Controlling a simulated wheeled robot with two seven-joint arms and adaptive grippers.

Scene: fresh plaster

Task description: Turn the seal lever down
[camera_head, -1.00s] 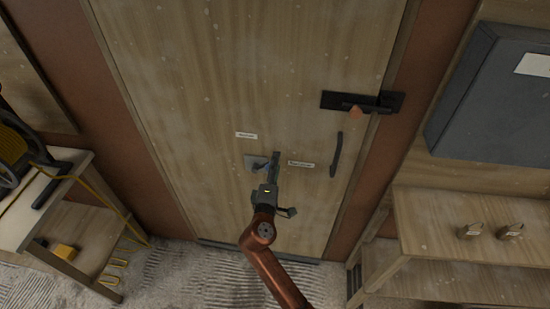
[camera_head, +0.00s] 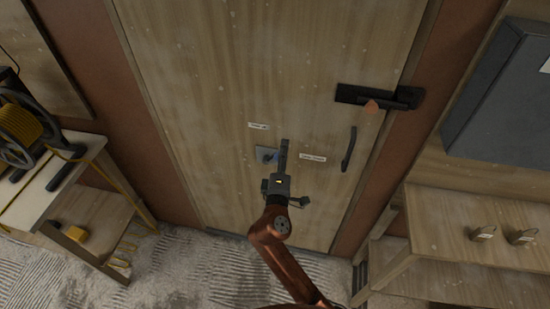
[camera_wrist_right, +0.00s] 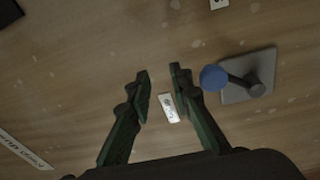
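The seal lever (camera_head: 271,156) sits on a small grey plate (camera_head: 262,153) on the wooden door and is partly hidden by my right gripper. In the right wrist view the lever (camera_wrist_right: 236,79) has a dark arm with a blue round knob, pointing left from its pivot on the plate (camera_wrist_right: 236,95). My right gripper (camera_head: 283,146) is at the door, just right of the plate in the head view. In the right wrist view its fingers (camera_wrist_right: 162,74) are apart with nothing between them; the knob lies just outside the right finger. Contact cannot be told. My left gripper is not in view.
A white label (camera_head: 258,126) is above the plate and another (camera_head: 312,158) to its right. A black handle (camera_head: 349,150) and a black bolt (camera_head: 379,96) are on the door's right. A bench with padlocks (camera_head: 483,233) stands right; a cable reel (camera_head: 22,132) on a table stands left.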

